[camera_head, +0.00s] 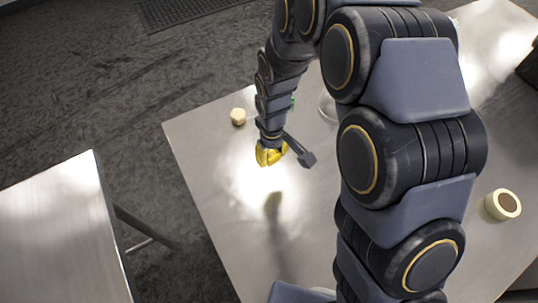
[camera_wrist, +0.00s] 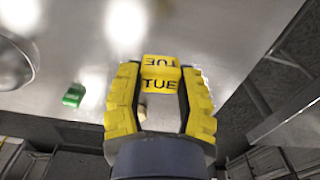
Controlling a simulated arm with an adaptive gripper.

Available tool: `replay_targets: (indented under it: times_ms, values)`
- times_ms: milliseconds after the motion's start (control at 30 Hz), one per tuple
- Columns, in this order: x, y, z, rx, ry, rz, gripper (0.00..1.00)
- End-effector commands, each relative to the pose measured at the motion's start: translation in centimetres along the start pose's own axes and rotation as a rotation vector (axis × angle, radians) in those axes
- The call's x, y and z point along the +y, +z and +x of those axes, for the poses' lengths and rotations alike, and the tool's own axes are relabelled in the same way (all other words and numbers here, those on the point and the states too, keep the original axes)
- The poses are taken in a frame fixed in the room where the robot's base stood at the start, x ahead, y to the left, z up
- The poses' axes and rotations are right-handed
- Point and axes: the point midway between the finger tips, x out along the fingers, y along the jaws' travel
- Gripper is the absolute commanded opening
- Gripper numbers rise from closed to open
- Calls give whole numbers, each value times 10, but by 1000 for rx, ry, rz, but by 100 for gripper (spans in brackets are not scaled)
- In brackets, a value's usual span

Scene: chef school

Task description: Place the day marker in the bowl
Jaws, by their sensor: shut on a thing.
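The day marker (camera_wrist: 161,74) is a yellow block with "TUE" in dark letters on two faces. My gripper (camera_wrist: 161,84) has its yellow fingers shut on it, one on each side. In the head view my gripper (camera_head: 270,154) is above the table, with a shadow below it; the marker is hard to tell from the yellow fingers there. A round, shiny, clear or metallic bowl (camera_wrist: 14,68) is cut off at the left edge of the wrist view. In the head view a bit of its rim (camera_head: 326,107) shows beside my arm, which hides most of it.
A green block (camera_wrist: 74,94) lies on the metal table (camera_head: 215,170) near the bowl. A small tan round piece (camera_head: 238,116) stands near the table's far left edge. A cream cup with brown contents (camera_head: 503,204) is at the right. Another table (camera_head: 60,225) stands left, across a gap.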

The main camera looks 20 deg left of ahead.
Motion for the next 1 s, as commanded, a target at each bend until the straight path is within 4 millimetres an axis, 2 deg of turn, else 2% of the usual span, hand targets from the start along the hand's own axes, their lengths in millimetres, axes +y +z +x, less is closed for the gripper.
replay_targets:
  times_ms: [167,233,333,467,633,800,900,1000]
  values:
    - [59,-10,-2,3,2,39,11]
    - [94,-12,-5,7,4,56,11]
    - [144,-7,-9,5,4,76,11]
    - [207,8,-14,2,3,99,11]
    - [285,43,-24,5,4,120,11]
    - [350,91,-34,4,5,127,11]
    - [378,120,-40,3,4,126,11]
    - [396,144,-44,3,1,122,11]
